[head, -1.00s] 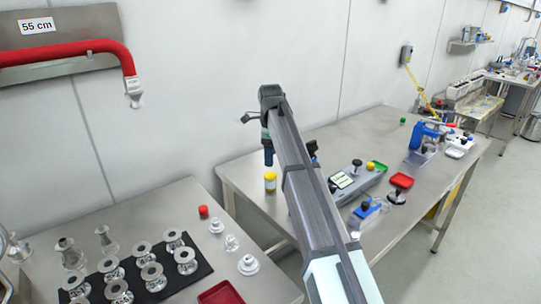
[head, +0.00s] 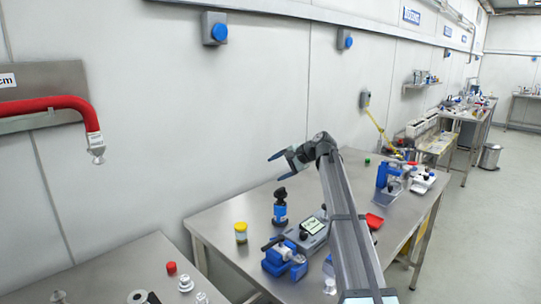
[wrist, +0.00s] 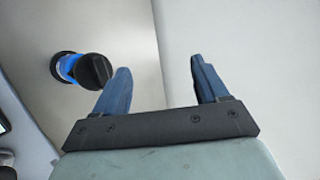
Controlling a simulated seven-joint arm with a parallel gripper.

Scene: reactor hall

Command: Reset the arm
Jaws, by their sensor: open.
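My arm (head: 345,225) reaches up from the bottom of the head view over the workbench. My gripper (head: 275,168) is at its far end, pointing left with its two fingers spread apart. In the wrist view my gripper (wrist: 160,66) is open, with only bare wall and bench surface between the fingers. A blue object with a black knob (head: 280,207) stands on the bench below my gripper, apart from it. A black-topped blue object also shows left of the fingers in the wrist view (wrist: 80,69).
A pale wall (head: 250,110) rises close behind.

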